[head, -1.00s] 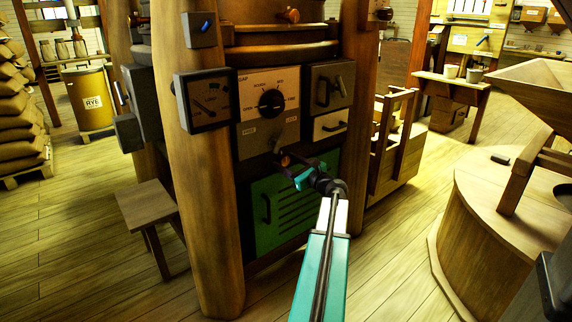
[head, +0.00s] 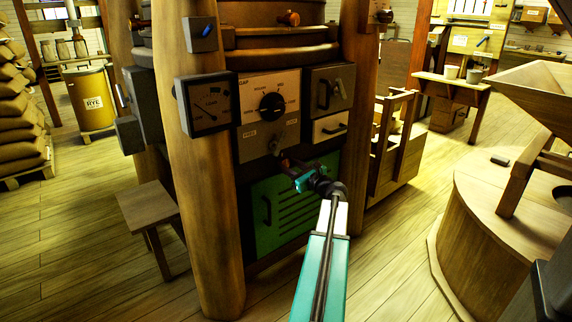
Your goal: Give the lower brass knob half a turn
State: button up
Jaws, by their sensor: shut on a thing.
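The lower brass knob (head: 284,160) sits low on the mill's front, below the dial panel and near the top of the green slatted door. My gripper (head: 291,168) is at this knob and shut on it, with my arm reaching in from below. The fingers cover much of the knob, so its turn angle is hard to read. Another brass knob (head: 289,19) sits higher up, on the round wooden casing, well away from my gripper.
A thick wooden post (head: 205,220) and a stool (head: 150,207) stand left. A round wooden platform (head: 490,230) stands right; floor between is open.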

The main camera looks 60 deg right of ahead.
jog(key=shift+f+m+p, duration=0.1)
jog(key=shift+m+p, duration=2)
jog(key=shift+p, duration=1.95)
jog(key=shift+m+p, duration=3.1)
jog(key=shift+p, duration=2.7)
